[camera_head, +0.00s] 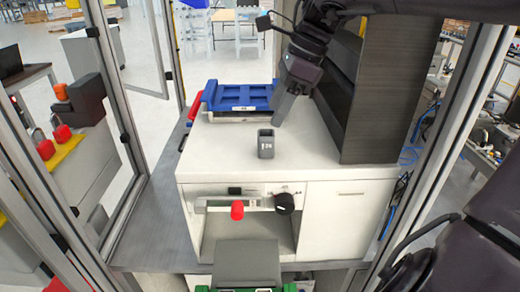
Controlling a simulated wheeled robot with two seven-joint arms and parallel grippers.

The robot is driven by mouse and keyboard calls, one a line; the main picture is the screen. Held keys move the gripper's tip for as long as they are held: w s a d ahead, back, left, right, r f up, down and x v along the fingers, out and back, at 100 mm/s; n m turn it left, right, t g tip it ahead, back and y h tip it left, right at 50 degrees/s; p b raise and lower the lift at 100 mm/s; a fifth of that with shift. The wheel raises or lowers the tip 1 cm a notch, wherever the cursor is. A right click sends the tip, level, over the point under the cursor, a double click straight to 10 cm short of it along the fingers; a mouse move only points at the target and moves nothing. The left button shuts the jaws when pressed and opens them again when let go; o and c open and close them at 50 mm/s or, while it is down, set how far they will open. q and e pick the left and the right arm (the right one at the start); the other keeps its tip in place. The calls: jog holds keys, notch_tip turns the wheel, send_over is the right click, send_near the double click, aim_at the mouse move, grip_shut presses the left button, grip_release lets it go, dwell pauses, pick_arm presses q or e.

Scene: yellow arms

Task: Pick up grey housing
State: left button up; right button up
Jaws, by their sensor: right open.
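The grey housing (266,144) is a small dark grey box with an open top and white marking on its front. It stands upright on the white cabinet top (225,160), near its front middle. My right gripper (281,112) comes in from the upper right, with its fingers pointing down, behind and slightly right of the housing. It is open and appears apart from the housing; the gap between its fingers is hard to see from this angle. My left gripper is not in view.
A blue tray (243,93) lies at the back left of the cabinet top. A tall dark cabinet (375,100) stands close on the right. Below the front edge are a red button (237,210) and a black knob (285,203). The top left of the housing is clear.

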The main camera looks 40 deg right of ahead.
aim_at(263, 141)
jog(key=f, duration=0.1)
jog(key=w+f, duration=0.1)
jog(key=f, duration=0.1)
jog(key=shift+w+a+f, duration=0.2)
jog(key=shift+w, duration=0.15)
jog(key=x, duration=0.1)
jog(key=p+x, duration=0.1)
jog(key=x, duration=0.1)
jog(key=s+p+x, duration=0.1)
jog(key=x, duration=0.1)
jog(key=shift+a+f, duration=0.1)
jog(key=shift+a, duration=0.05)
jog(key=shift+w+f, duration=0.15)
jog(key=shift+f, duration=0.1)
jog(key=shift+a, duration=0.1)
jog(key=c, duration=1)
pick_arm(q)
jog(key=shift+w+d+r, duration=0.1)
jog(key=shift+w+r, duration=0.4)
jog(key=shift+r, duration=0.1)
pick_arm(e)
jog(key=shift+c, duration=0.2)
jog(key=shift+r, duration=0.1)
